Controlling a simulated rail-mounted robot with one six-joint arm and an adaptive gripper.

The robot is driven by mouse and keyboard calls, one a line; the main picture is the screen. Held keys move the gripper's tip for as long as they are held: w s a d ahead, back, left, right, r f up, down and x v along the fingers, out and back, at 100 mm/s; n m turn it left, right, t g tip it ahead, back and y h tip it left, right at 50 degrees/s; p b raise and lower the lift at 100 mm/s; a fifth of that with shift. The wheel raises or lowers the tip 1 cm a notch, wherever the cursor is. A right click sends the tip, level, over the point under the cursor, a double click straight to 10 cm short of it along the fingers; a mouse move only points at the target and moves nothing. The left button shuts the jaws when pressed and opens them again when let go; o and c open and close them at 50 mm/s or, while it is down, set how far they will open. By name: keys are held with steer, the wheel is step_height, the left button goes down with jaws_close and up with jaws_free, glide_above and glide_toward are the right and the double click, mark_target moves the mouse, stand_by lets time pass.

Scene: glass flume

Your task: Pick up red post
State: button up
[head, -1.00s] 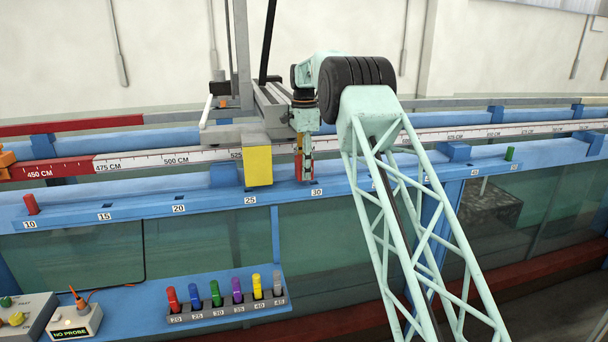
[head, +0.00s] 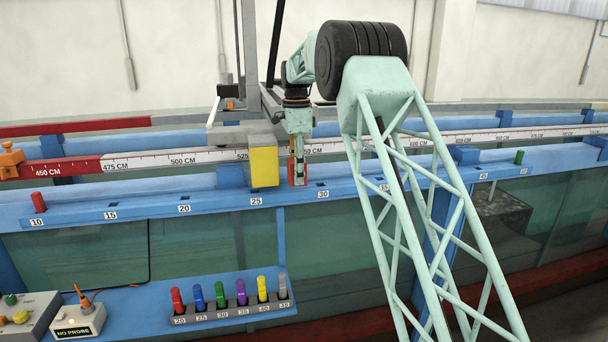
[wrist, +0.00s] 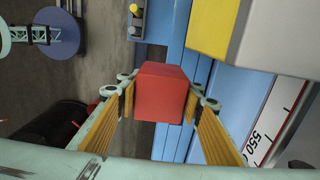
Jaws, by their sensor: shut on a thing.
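A box-shaped red post (head: 298,172) stands upright in my gripper (head: 299,168), at the blue rail between the 25 and 30 marks. In the wrist view the square end of the red post (wrist: 161,92) sits between the two ribbed fingers of my gripper (wrist: 162,95), which are shut on its sides. I cannot tell whether its lower end touches the rail.
A yellow block (head: 264,167) on a grey carriage stands close left of the post. Red (head: 38,202) and green (head: 519,157) pegs stand on the rail. A rack (head: 232,312) below holds several coloured pegs, one red.

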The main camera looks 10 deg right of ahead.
steer(key=s+a+b, duration=0.1)
steer(key=s+a, duration=0.4)
steer(key=a, duration=0.1)
steer(key=shift+s+r, duration=0.2)
steer(key=shift+r, duration=0.2)
stand_by(0.4)
